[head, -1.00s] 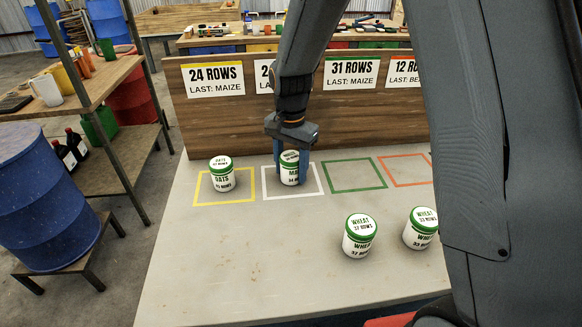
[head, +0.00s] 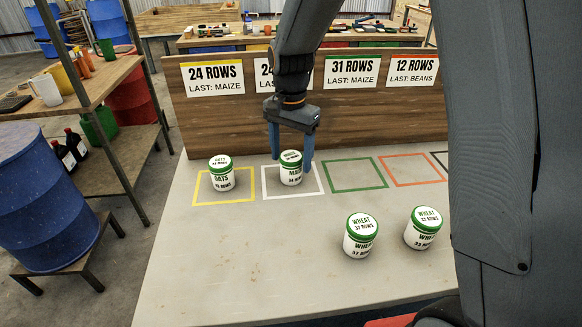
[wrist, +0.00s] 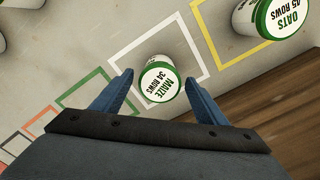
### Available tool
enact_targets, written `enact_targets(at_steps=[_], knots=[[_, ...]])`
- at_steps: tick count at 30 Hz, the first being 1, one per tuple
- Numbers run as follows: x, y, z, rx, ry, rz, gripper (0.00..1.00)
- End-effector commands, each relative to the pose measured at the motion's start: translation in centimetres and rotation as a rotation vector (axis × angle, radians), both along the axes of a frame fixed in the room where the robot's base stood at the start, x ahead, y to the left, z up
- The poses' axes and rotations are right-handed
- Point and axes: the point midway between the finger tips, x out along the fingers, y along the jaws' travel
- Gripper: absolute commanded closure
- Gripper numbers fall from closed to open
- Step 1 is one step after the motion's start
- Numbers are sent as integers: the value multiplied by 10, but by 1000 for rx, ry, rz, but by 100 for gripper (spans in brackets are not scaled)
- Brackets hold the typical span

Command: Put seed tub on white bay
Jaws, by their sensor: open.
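The maize seed tub (head: 291,170), white with a green-rimmed lid, stands upright inside the white bay (head: 267,196), a white outline on the table. In the wrist view the maize tub (wrist: 159,82) is between and beyond my two blue fingers. My gripper (head: 291,160) is open, above and around the tub's top, apart from it. An oats tub (head: 221,175) stands in the yellow bay (head: 196,200). Two wheat tubs stand at the front right, one (head: 361,236) left of the other (head: 423,229).
The green bay (head: 355,190) and orange bay (head: 412,184) are empty. A wooden board (head: 220,118) with row signs stands behind the bays; one sign (head: 352,73) reads 31 rows, last maize. The table's front left is clear.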

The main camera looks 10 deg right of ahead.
Motion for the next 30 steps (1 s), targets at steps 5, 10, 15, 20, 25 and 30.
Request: enact_targets(at_steps=[5, 10, 15, 20, 25, 30], knots=[[1, 0, 38, 1, -3, 0, 33], [1, 0, 64, 0, -3, 0, 33], [0, 0, 77, 1, -1, 0, 33], [0, 0, 80, -1, 1, 0, 33], [0, 0, 80, -1, 1, 0, 33], [-3, 0, 91, 0, 0, 0, 33]])
